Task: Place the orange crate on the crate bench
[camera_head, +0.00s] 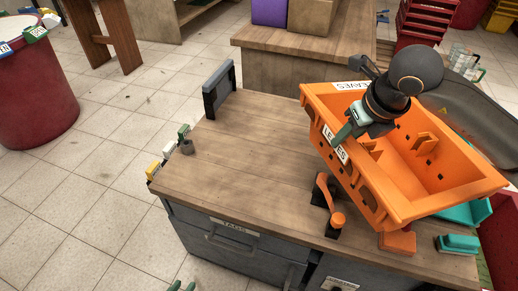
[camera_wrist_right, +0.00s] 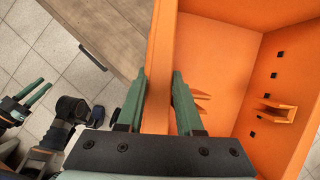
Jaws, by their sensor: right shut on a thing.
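The orange crate (camera_head: 458,205), labelled LEAVES, is empty and tilted above the right end of a wood-topped bench (camera_head: 235,155). I cannot tell whether it touches anything below. My right gripper (camera_head: 345,133) is shut on the crate's near-left wall; in the right wrist view its green fingers (camera_wrist_right: 160,88) stand either side of that orange wall (camera_wrist_right: 159,60). My left gripper (camera_head: 182,287) shows only its green fingertips at the bottom edge of the head view. In the right wrist view it is empty, with its two fingers apart (camera_wrist_right: 33,92). The crate hides part of the bench's right end.
An orange-handled tool (camera_head: 328,200), an orange block (camera_head: 397,242) and a green brush-like item (camera_head: 458,243) are at the bench's right front. A grey upright bracket (camera_head: 217,88) stands at the back left. The bench's left and middle are mostly clear. Another wooden table (camera_head: 310,47) stands behind.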

